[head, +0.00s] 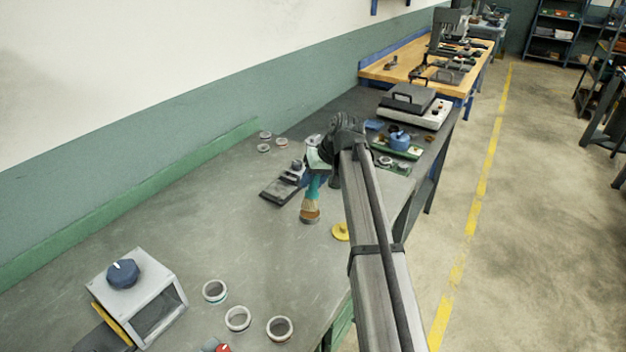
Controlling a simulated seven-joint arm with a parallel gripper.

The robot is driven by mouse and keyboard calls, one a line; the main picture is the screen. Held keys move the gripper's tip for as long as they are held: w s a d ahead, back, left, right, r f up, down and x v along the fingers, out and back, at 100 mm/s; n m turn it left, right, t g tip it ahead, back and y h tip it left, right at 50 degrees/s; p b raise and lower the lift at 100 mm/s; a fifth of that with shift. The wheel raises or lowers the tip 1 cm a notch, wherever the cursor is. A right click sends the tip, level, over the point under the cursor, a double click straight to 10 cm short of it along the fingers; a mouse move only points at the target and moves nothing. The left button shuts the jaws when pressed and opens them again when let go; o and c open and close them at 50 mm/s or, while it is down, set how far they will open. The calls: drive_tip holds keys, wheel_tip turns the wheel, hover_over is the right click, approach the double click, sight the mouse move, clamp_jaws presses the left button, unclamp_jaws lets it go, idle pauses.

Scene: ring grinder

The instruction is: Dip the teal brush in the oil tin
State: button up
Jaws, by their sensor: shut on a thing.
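My gripper (316,168) is shut on the teal brush (312,190) above the grey bench. The brush points down, its teal handle at the top and its tan bristles at the bottom. A small round brown and grey piece (309,218) shows right at the bristle end; it may be the oil tin, but I cannot tell for sure. I cannot tell whether the bristles are inside it, touching it or just in front of it. My arm comes from the lower right and hides part of the bench behind it.
A yellow disc (341,232) lies right of the brush, close to my arm. A dark flat fixture (280,191) stands behind left. Several rings lie at the front, one (237,319) near a grey box with a knob (137,294). The bench's middle left is clear.

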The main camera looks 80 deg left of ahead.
drive_tip(key=shift+f, duration=0.5)
idle(0.9)
drive_tip(key=shift+r, duration=0.1)
drive_tip(key=shift+r, duration=3.4)
